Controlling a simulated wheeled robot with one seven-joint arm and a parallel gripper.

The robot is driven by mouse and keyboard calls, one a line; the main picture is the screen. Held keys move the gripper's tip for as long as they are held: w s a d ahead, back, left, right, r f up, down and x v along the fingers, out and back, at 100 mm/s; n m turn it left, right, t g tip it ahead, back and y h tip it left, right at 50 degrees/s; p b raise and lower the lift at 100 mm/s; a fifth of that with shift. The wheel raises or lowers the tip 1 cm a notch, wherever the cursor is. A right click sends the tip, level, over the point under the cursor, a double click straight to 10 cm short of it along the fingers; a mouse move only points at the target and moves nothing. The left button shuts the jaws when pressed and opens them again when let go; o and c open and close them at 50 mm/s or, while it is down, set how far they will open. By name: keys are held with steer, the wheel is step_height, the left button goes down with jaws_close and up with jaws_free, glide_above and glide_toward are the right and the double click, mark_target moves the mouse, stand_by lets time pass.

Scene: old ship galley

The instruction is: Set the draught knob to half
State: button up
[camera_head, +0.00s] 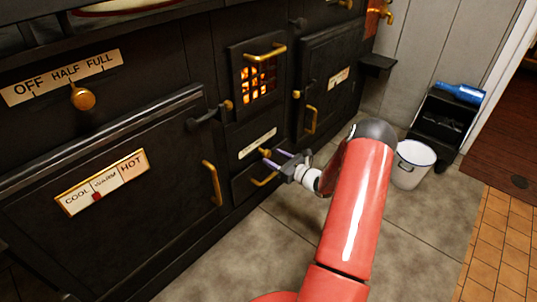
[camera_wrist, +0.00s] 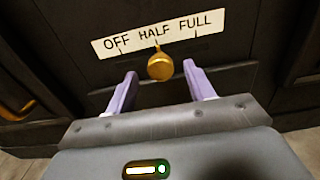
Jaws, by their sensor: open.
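The knob in front of my gripper is a round brass knob (camera_wrist: 160,67) below a cream plate (camera_wrist: 158,34) reading OFF, HALF, FULL. In the wrist view it lies under the HALF mark. My gripper (camera_wrist: 160,72) is open, with one pale purple finger on each side of the knob and a visible gap to both. I cannot tell if the fingertips reach its depth. In the head view my gripper (camera_head: 274,158) is at the small lower panel below the fire door, by a small plate (camera_head: 258,143) and brass knob (camera_head: 265,153).
Another OFF, HALF, FULL plate (camera_head: 60,77) with a brass knob (camera_head: 83,98) is at the upper left of the stove. Brass handles (camera_head: 212,183) and a dark lever (camera_head: 205,119) stick out nearby. A white bucket (camera_head: 412,163) stands right of my arm. Open floor lies in front.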

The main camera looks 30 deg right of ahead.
steer(key=shift+v, duration=1.75)
